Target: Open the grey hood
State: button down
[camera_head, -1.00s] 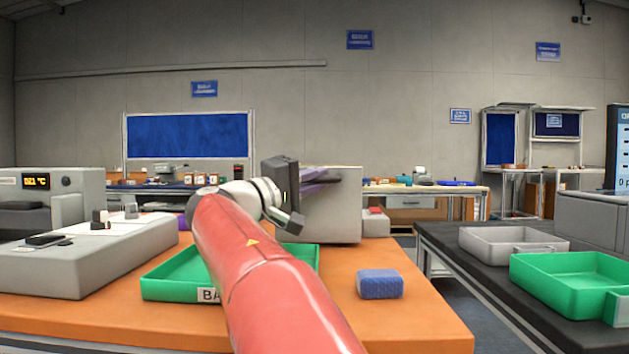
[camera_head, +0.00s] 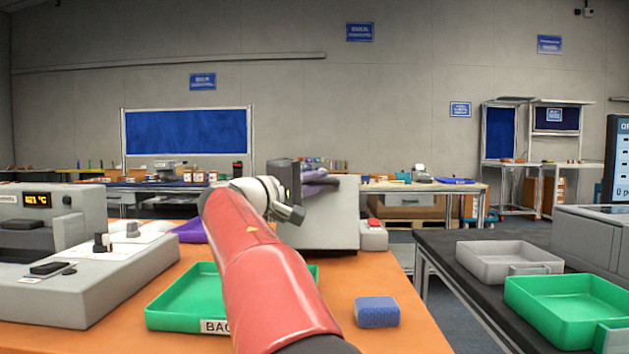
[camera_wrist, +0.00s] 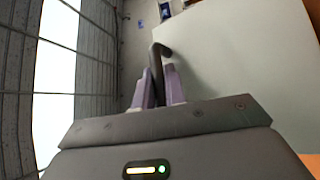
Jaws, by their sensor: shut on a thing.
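The grey hood shows as a plain grey box-like body (camera_head: 335,222) at the back of the orange table, beyond my arm. In the wrist view its pale grey panel (camera_wrist: 235,60) fills the upper right. A dark bent handle (camera_wrist: 157,58) stands out at the panel's left edge. My gripper (camera_head: 325,181) is at the upper part of the hood, with its purple fingers (camera_wrist: 160,84) shut on the dark handle. My wrist and arm hide the hood's left side in the head view, so I cannot tell how far it is raised.
A green tray (camera_head: 172,325) lies under my arm. A blue block (camera_head: 377,311) is to its right. A small box with a red button (camera_head: 373,234) stands right of the hood. A grey device (camera_head: 60,305) is at left. Trays (camera_head: 510,273) stand on the dark right-hand table.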

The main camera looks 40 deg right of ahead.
jog(key=c, duration=1.7)
grip_release()
jog(key=shift+s+a+f+b, duration=0.15)
jog(key=shift+a+b, duration=0.05)
jog(key=shift+a, duration=1.15)
jog(key=shift+s+a+f+b, duration=0.1)
jog(key=shift+s+a+b, duration=0.1)
jog(key=shift+a, duration=1.1)
jog(key=shift+s+a+f+b, duration=0.15)
jog(key=shift+a+b, duration=0.05)
jog(key=shift+a, duration=1.25)
jog(key=shift+s+a+f+b, duration=0.15)
jog(key=shift+s+a, duration=0.05)
jog(key=shift+a, duration=1.25)
jog(key=shift+s+a+f+b, duration=0.1)
jog(key=shift+s+a+f, duration=0.1)
jog(key=shift+a, duration=1.25)
jog(key=shift+s+a+f+b, duration=0.15)
jog(key=shift+s+a, duration=0.05)
jog(key=shift+a, duration=1.25)
